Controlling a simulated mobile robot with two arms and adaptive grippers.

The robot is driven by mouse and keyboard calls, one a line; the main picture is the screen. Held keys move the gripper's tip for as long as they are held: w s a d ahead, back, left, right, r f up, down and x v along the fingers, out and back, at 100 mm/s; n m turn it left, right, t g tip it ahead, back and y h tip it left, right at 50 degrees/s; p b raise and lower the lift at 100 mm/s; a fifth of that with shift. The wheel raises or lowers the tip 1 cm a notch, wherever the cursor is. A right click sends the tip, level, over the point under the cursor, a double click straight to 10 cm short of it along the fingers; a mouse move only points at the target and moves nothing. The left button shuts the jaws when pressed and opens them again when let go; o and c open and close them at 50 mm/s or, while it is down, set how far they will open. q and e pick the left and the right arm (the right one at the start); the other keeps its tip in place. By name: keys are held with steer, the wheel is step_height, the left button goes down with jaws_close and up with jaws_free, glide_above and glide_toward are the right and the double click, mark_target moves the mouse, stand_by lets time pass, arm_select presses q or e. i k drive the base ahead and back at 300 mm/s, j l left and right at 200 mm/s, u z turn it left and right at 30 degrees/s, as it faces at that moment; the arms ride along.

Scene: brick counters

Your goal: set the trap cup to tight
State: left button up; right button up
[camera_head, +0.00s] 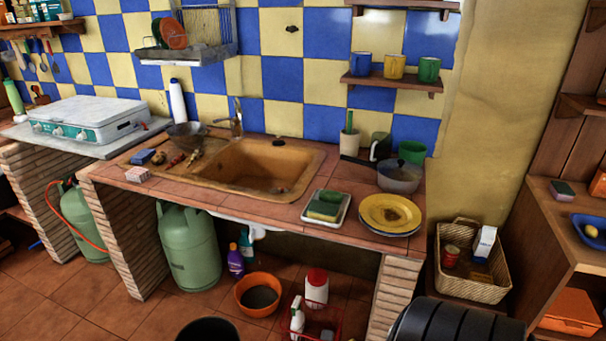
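The sink (262,165) is a brown basin set in the tiled counter. Beneath the counter front, a small white part (258,232) shows behind the bottles. It may be the trap or its cup, but it is too small and too hidden to tell, and I cannot see whether it is tight or loose. Neither of my grippers is in view.
Under the counter stand a green gas cylinder (188,247), a purple bottle (236,261), an orange bowl (258,294) and a red basket (322,321) by a white red-lidded container (316,287). Brick supports (125,240) flank this space. A wicker basket (470,287) stands right.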

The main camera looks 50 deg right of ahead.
mark_target(256, 233)
steer(key=z, duration=1.35)
